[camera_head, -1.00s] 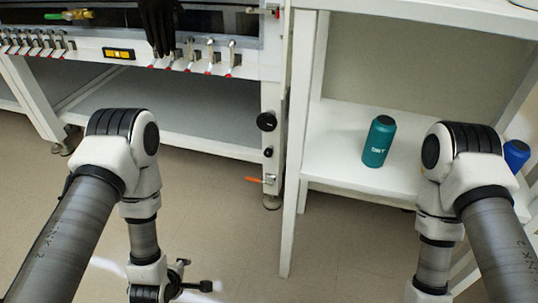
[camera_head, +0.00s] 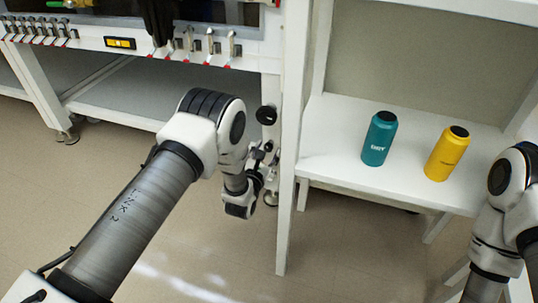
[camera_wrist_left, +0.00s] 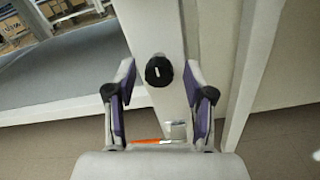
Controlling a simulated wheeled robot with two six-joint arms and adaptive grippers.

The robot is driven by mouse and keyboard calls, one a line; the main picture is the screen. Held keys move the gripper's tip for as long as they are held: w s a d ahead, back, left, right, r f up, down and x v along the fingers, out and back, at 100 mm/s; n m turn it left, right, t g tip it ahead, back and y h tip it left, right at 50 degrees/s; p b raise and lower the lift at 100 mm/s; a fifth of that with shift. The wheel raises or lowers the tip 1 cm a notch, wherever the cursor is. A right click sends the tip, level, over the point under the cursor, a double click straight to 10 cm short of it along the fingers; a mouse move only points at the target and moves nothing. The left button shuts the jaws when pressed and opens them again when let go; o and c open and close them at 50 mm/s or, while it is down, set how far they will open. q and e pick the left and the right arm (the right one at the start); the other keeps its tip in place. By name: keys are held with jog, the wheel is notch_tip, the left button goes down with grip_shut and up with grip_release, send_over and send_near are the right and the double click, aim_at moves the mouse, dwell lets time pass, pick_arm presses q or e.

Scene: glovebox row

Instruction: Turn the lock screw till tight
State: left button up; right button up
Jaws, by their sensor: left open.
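A black round knob (camera_head: 266,115) is on the white right leg of the glovebox frame. In the left wrist view a black knob (camera_wrist_left: 158,70) with a pale mark shows between and beyond my fingertips; I cannot tell whether it is that same knob or the smaller one below it. Which of them is the lock screw is unclear. My left gripper (camera_wrist_left: 160,95) is open and empty, its fingers apart on either side of the knob and not touching it. In the head view my left gripper (camera_head: 264,158) is in front of the leg and hides its lower fittings.
An orange handle (camera_wrist_left: 150,141) sits low on the leg, close to my left gripper. A white shelf (camera_head: 345,125) to the right holds a teal bottle (camera_head: 379,139) and a yellow bottle (camera_head: 447,153). The floor below is clear.

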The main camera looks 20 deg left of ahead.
pick_arm(q)
jog(key=shift+w, duration=0.25)
grip_shut()
jog(key=shift+r, duration=0.1)
